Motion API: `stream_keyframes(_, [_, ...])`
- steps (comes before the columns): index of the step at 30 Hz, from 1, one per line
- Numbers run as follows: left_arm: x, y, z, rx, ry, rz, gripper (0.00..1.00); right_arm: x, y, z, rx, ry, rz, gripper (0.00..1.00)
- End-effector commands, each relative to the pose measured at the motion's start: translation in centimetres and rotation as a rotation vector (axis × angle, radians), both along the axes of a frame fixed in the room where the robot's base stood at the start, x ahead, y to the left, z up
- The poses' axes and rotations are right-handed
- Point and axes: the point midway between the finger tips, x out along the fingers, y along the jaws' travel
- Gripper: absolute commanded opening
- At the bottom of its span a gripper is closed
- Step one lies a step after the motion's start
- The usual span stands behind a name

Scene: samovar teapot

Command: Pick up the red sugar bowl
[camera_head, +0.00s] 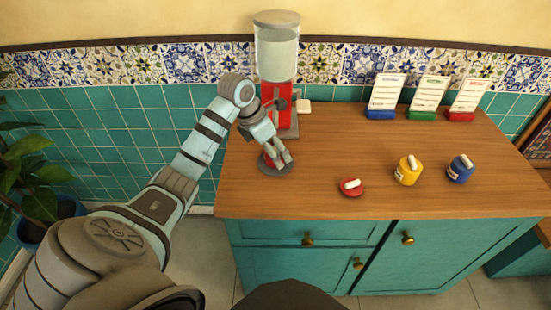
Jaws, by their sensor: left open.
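A red round piece with a white handle, like a lid (351,188), lies flat on the wooden counter. No bowl body shows under it. A small red object (267,161), perhaps the red sugar bowl, shows on a grey round plate (275,170) at the counter's left edge; it is mostly hidden by my left gripper. My left gripper (281,157) is open and points down over that plate. I cannot tell whether its fingers touch the red object. My right gripper is not in view.
A red dispenser (268,95) with a clear top stands behind my left gripper. A yellow pot (407,171) and a blue pot (460,170) stand to the right. Menu cards (386,95) in coloured stands are at the back.

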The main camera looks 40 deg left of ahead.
Motion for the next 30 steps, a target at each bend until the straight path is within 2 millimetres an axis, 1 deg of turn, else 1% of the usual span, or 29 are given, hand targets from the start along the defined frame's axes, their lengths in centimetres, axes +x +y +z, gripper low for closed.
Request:
stream_keyframes(1, [0.22, -0.11, -0.78, -0.001, -0.001, 0.0, 0.71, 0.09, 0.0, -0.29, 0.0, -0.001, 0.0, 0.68])
stream_keyframes(3, [0.35, -0.1, -1.16, 0.001, 0.0, 0.001, 0.71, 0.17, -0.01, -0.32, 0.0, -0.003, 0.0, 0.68])
stream_keyframes(8, [0.34, -0.04, -1.07, 0.001, -0.001, 0.002, 0.71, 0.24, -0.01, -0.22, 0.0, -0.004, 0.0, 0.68])
stream_keyframes(11, [0.33, -0.02, -1.06, 0.001, -0.001, 0.002, 0.56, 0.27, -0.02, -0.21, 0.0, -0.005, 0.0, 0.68])
stream_keyframes(12, [0.33, -0.02, -1.06, 0.001, -0.001, 0.002, 0.5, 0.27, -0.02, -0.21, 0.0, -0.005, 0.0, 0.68])
stream_keyframes(20, [0.33, 0.0, -1.02, 0.002, -0.003, 0.002, 0.08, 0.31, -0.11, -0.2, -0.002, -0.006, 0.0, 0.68])
stream_keyframes(26, [0.33, 0.0, -0.98, 0.002, -0.003, 0.002, 0.08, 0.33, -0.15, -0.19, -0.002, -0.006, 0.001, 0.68])
stream_keyframes(30, [0.37, 0.0, -0.41, 0.001, -0.004, 0.001, 0.08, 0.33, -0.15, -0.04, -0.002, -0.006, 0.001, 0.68])
